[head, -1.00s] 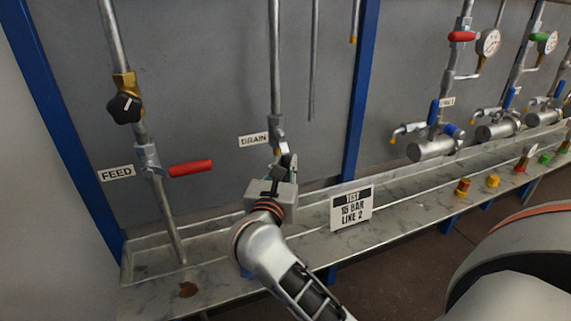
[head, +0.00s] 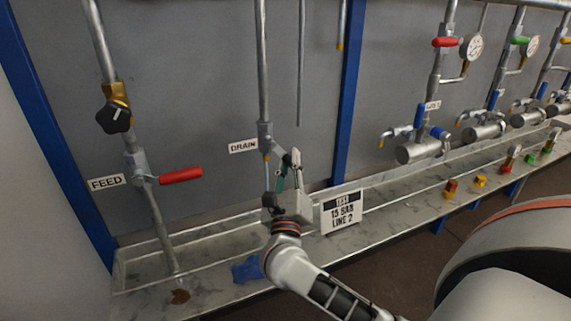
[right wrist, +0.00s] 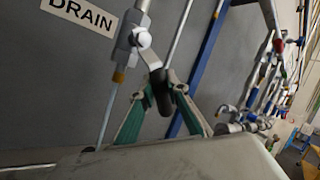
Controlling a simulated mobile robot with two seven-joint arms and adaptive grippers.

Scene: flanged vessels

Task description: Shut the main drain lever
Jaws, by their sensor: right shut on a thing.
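The drain valve (head: 265,135) sits on the vertical pipe beside the DRAIN label (head: 243,146). It also shows in the right wrist view (right wrist: 136,32). Its lever (head: 281,149) slants down and to the right from the valve, neither straight along the pipe nor square across it. In the right wrist view the lever's black grip (right wrist: 161,95) is between the green finger pads. My right gripper (head: 289,170) is shut on that grip, below and right of the valve. The fingers partly hide the grip in the head view. My left gripper is not in view.
The FEED valve's red lever (head: 181,175) sticks out to the right on the left pipe. A test sign (head: 341,211) stands close right of my right gripper. A blue cloth-like thing (head: 247,269) lies on the trough ledge. A blue post (head: 346,100) rises behind.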

